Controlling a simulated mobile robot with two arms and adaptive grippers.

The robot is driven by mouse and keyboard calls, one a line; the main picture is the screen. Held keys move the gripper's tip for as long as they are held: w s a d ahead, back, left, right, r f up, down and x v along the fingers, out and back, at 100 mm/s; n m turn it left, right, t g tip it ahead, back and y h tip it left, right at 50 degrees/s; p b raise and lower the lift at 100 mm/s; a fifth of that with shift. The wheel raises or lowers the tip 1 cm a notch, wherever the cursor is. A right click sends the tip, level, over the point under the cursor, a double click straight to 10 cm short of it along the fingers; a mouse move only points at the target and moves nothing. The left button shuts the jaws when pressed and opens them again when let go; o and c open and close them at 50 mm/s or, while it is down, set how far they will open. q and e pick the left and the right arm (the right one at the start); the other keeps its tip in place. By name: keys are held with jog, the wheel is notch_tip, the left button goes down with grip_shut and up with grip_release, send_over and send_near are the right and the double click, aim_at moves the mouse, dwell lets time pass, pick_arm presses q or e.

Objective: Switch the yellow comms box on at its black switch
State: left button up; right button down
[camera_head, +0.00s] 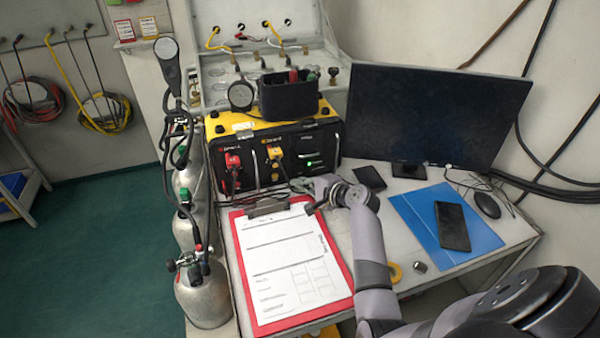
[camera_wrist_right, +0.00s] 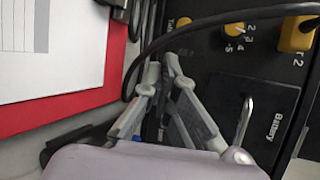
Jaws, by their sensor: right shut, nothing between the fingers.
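The yellow comms box (camera_head: 325,112) stands at the back of the desk with its black front panel towards me. A small green light (camera_head: 308,162) glows at the right of that panel. In the right wrist view the panel (camera_wrist_right: 235,75) fills the right side, with a "Battery" label and a silver lever (camera_wrist_right: 245,118). I cannot make out the black switch for certain. My right gripper (camera_head: 314,187) is low in front of the panel, shut and empty. Its fingers (camera_wrist_right: 168,80) are together beside a black cable (camera_wrist_right: 200,25). My left gripper is out of view.
A red clipboard (camera_head: 347,295) with paper lies left of my right arm. A monitor (camera_head: 435,115), a blue folder (camera_head: 478,235) and a phone (camera_head: 452,226) are to the right. A black bin (camera_head: 287,98) sits on the box. Gas cylinders (camera_head: 205,297) stand left of the desk.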

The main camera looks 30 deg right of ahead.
aim_at(307, 201)
jog(key=s, duration=0.1)
jog(key=s+p, duration=0.2)
jog(key=shift+a+r, duration=0.3)
jog(key=shift+r, duration=0.1)
jog(key=shift+s+a, duration=0.2)
jog(key=shift+s, duration=0.4)
